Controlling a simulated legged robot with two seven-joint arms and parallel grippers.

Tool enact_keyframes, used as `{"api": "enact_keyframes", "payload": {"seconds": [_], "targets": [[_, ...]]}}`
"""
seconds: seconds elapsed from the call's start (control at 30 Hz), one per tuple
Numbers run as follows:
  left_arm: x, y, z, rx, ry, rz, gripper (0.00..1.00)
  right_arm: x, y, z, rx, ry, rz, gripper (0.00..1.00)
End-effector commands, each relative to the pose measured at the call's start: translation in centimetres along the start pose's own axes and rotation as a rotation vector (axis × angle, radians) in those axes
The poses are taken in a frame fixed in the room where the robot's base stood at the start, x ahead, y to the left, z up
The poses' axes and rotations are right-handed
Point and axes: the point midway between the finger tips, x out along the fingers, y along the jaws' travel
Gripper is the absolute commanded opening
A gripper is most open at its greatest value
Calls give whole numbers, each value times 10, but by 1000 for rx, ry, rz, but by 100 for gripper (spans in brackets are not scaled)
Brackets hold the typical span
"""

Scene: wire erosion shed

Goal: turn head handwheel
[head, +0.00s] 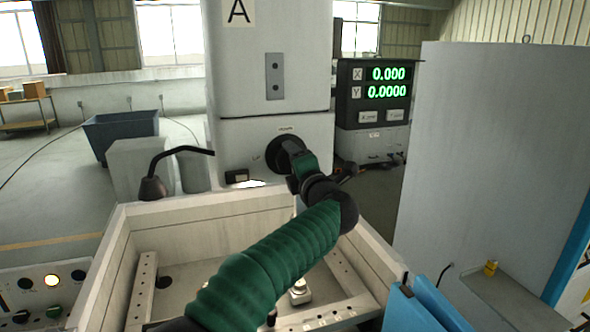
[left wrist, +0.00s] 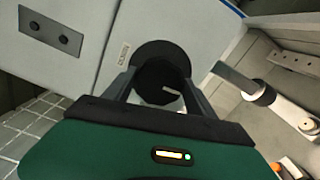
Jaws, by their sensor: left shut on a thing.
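The head handwheel (head: 276,150) is a black disc on the front of the light grey machine head, under the "A" panel. In the left wrist view the handwheel (left wrist: 152,49) shows as a dark round disc with a black hub. My left gripper (head: 293,150) reaches it from the front, along my green-sleeved arm. In the left wrist view the two fingers of my left gripper (left wrist: 162,82) stand on either side of the hub, shut on it. My gripper hides the lower right part of the handwheel in the head view. My right gripper is not in view.
Below my arm lies an open light grey tank (head: 190,206) with slotted rails inside. A black bent-neck lamp (head: 153,188) stands at its left back. A tall grey cabinet (head: 490,150) stands at the right.

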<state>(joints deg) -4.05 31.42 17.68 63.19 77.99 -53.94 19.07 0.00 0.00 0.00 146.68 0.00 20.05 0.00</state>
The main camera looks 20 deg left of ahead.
Motion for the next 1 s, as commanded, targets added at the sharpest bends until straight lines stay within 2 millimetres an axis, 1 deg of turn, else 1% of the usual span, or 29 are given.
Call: {"api": "enact_keyframes", "payload": {"seconds": [0.03,0.3,0.7,0.73,0.87,1.0], "targets": [[0,-11,-2,-14,5,-14,24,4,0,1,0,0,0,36],[1,-11,-1,-69,6,-16,24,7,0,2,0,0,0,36],[2,-12,-1,-73,6,-18,24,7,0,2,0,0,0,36],[2,-12,-1,-73,6,-17,69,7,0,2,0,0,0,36],[2,-10,0,-73,4,-15,86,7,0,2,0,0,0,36],[2,-8,0,-74,3,-11,87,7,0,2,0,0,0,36]]}}
